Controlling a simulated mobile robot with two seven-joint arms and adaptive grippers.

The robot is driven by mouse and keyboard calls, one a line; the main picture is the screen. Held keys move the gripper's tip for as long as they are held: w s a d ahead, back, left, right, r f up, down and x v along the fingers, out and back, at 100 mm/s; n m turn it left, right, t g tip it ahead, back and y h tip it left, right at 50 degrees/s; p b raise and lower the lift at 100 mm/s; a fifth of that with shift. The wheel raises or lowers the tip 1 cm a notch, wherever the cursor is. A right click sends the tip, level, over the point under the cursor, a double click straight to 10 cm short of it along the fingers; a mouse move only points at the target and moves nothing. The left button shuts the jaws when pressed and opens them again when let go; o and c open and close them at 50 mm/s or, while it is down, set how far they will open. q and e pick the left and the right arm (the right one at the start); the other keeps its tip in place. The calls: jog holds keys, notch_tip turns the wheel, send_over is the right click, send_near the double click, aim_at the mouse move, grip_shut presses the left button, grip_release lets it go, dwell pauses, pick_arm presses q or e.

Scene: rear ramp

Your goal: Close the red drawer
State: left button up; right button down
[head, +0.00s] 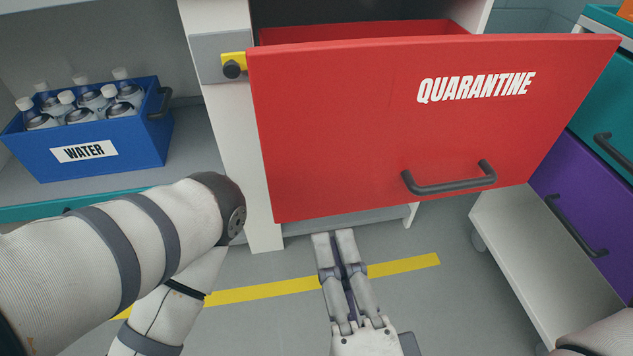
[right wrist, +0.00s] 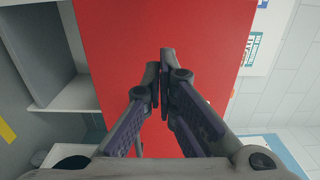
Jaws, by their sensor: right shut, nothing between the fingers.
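The red drawer (head: 400,120) is marked QUARANTINE and stands out open from its white cabinet (head: 228,150); part of its inside shows behind the front panel. Its dark bar handle (head: 450,186) is low on the front. My right gripper (head: 334,236) is shut and empty, below the drawer front's lower edge in the head view and left of the handle. In the right wrist view the red front (right wrist: 120,50) fills the middle behind the closed fingers (right wrist: 166,58); I cannot tell whether they touch it. My left gripper is out of view.
A blue WATER bin (head: 125,140) with several bottles sits on a shelf at left. A teal drawer (head: 600,110) and a purple drawer (head: 570,200) stand at right above a white lower shelf (head: 540,260). A yellow stripe (head: 405,268) crosses the grey floor.

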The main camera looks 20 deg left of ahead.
aim_at(311, 162)
jog(key=b+x, duration=0.1)
jog(key=x, duration=1)
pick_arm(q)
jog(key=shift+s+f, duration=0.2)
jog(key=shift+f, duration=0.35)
pick_arm(e)
jog(key=shift+w+a, duration=0.2)
